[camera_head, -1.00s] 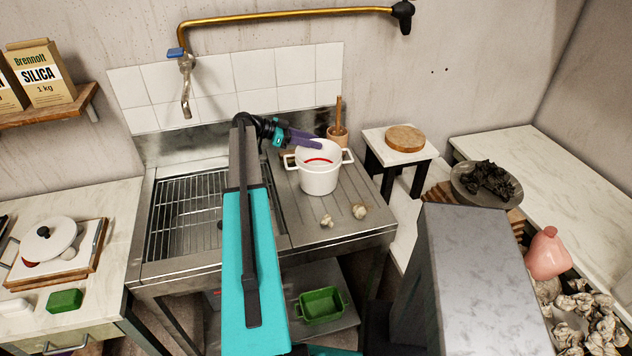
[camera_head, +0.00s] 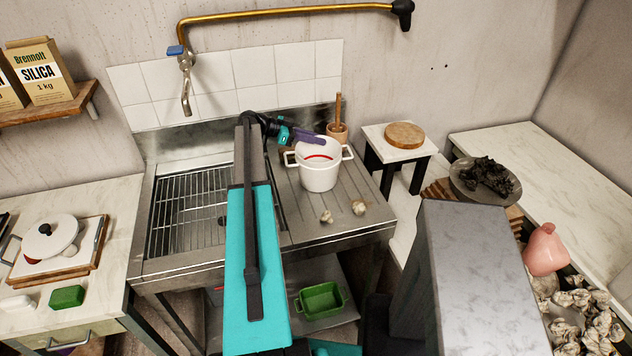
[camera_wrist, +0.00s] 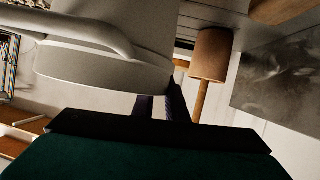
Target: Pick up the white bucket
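The white bucket (camera_head: 320,177) stands upright on the ridged drainboard right of the sink. It has two side handles and a red mark inside.
A wooden mortar with a pestle (camera_head: 337,131) stands close behind the bucket; it also shows in the wrist view (camera_wrist: 211,56). Two small pale lumps (camera_head: 358,207) lie in front of the bucket. The sink rack (camera_head: 180,220) is to the left. A faucet (camera_head: 186,85) hangs above.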

